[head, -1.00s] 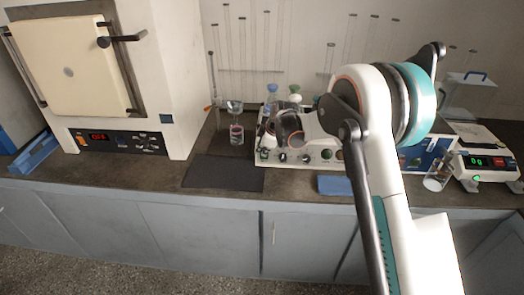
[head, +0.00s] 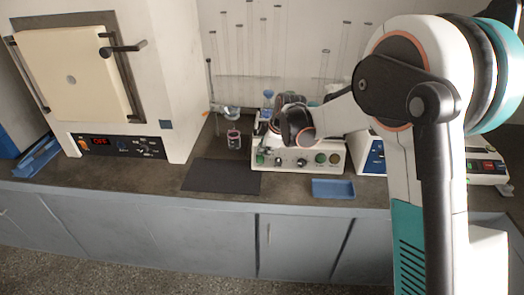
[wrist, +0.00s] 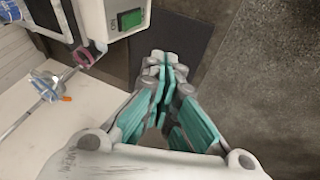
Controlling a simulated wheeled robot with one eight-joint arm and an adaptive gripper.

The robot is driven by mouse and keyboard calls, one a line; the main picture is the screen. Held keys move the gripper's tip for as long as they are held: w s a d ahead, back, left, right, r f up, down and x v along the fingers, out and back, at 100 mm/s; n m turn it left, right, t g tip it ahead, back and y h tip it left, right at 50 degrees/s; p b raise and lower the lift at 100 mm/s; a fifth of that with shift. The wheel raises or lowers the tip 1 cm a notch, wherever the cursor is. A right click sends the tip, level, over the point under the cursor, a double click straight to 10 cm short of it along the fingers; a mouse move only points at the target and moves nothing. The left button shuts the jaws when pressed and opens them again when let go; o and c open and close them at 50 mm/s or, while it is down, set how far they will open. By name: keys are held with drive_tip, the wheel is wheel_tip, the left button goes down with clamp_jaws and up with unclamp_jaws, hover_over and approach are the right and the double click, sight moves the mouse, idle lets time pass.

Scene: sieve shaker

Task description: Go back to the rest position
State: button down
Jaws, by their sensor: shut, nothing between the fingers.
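My gripper (wrist: 164,64) shows in the wrist view with its teal fingers together and nothing between them. It hangs over the dark mat and clear of the things on the bench. In the head view, my arm runs up on the right and bends left, its dark wrist end in front of the white instrument box (head: 300,158). The fingers cannot be made out there. A corner of a white box with a green switch (wrist: 129,19) is at the top of the wrist view.
A furnace (head: 75,75) stands at the left. A blue tray (head: 334,189) lies at the bench's front edge. A balance (head: 487,167) is partly hidden behind my arm. The floor before the cabinets is clear.

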idle(0.4)
drive_tip(key=s+d+r+m+t+h, duration=0.1)
drive_tip(key=s+d+r+m, duration=0.7)
drive_tip(key=s+d+r, duration=0.65)
drive_tip(key=s+d+m+t+h, duration=0.1)
drive_tip(key=s+d+m, duration=0.3)
drive_tip(key=s, duration=0.7)
drive_tip(key=s+d+f+m+t+h, duration=0.1)
drive_tip(key=s+d+m, duration=0.2)
drive_tip(key=s, duration=0.9)
drive_tip(key=shift+s+d+f+m, duration=0.15)
drive_tip(key=shift+d+m, duration=0.25)
drive_tip(key=shift+m, duration=0.6)
